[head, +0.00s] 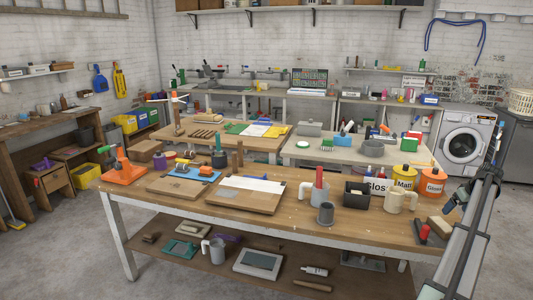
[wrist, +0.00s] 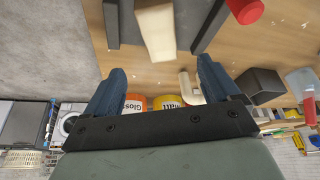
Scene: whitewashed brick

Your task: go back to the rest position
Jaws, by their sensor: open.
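My gripper (head: 457,197) is at the right end of the front workbench in the head view, raised above its edge beside my arm. In the wrist view my gripper (wrist: 160,66) shows two blue fingers spread wide apart with nothing between their tips. It is open and empty. The wooden benchtop (head: 310,222) lies past the fingers. A cream block (wrist: 155,28) appears beyond the fingertips in the wrist view, apart from them; the cream block (head: 440,228) also shows at the bench's right end in the head view.
Near my gripper stand an orange tin (head: 432,182), a yellow tin (head: 403,179), a cream mug (head: 397,200) and a red-handled tool (head: 421,231). A black box (head: 357,194) is farther left. A washing machine (head: 463,142) stands behind.

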